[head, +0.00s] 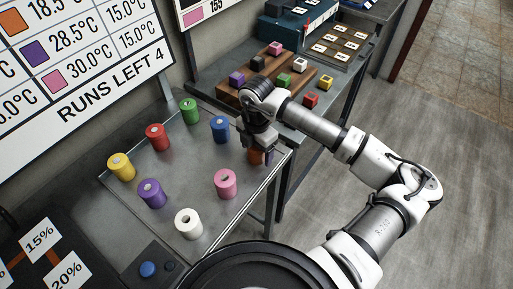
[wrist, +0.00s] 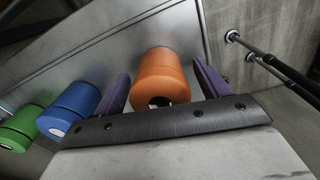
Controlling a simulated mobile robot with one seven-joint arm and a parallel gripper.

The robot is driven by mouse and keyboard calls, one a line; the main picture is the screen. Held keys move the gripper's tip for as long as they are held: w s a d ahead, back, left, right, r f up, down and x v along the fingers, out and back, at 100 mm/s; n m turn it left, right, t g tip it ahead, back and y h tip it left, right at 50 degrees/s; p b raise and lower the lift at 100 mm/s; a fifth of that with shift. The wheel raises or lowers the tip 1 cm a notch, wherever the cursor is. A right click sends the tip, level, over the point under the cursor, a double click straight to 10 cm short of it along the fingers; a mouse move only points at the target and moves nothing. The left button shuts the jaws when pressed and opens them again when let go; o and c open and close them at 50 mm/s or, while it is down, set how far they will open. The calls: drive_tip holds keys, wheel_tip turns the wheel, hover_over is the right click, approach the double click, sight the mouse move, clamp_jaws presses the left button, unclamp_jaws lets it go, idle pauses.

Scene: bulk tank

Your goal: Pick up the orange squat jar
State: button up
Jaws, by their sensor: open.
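The orange squat jar (wrist: 162,75) stands on the grey metal tray table, near its right end. In the wrist view it lies between the two purple fingers of my gripper (wrist: 160,88), which are apart, with a gap showing on each side. In the head view my gripper (head: 262,154) is over the right end of the tray, and only a part of the orange jar (head: 255,157) shows beside the fingers.
On the tray (head: 185,215) stand blue (head: 220,129), green (head: 189,110), red (head: 157,137), yellow (head: 121,166), purple (head: 152,193), white (head: 188,223) and pink (head: 225,183) jars. The blue one is closest to my gripper's left. Behind is a bench with a wooden board (head: 228,92) and small blocks.

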drive_tip(key=c, duration=1.1)
drive_tip(key=shift+r, duration=0.15)
drive_tip(key=shift+c, duration=0.2)
wheel_tip(320, 180, up, 19)
drive_tip(key=b, duration=0.5)
